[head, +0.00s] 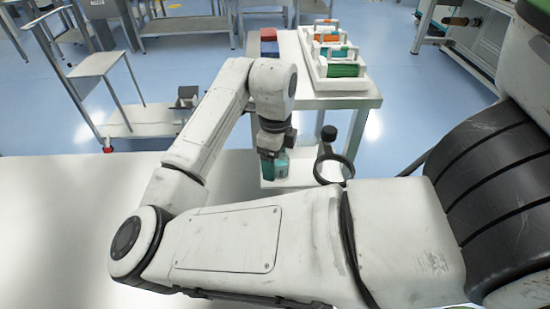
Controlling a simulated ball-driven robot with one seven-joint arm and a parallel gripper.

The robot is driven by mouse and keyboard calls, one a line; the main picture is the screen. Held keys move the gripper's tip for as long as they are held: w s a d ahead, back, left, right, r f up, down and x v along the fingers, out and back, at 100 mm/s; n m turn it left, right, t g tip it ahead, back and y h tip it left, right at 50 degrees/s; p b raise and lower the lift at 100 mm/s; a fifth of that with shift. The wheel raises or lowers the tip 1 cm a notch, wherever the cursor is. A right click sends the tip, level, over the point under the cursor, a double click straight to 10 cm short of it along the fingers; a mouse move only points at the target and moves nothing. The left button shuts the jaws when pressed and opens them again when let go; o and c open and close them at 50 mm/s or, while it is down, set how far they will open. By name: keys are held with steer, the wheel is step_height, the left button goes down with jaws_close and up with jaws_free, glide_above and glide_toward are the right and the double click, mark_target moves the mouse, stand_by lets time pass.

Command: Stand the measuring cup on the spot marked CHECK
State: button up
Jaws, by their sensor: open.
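My gripper (271,153) hangs pointing down, at the end of my bent arm, near the middle of the head view. It is open. A small teal thing (277,172) shows directly below and partly behind the fingers. It may be the measuring cup, but it is too small and too covered to be sure. I cannot tell whether the fingers touch it. No spot marked CHECK can be made out. My forearm and upper arm cover much of the near white surface (75,215).
Behind is a white table (350,101) with a white tray (368,84) of several coloured packs. Red and blue blocks (269,41) sit at its left. A grey cart (135,125) stands at left; blue floor lies between.

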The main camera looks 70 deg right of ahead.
steer(key=shift+r, duration=0.15)
step_height(320, 180, up, 12)
steer(key=p, duration=0.2)
steer(key=shift+r, duration=0.15)
stand_by(0.4)
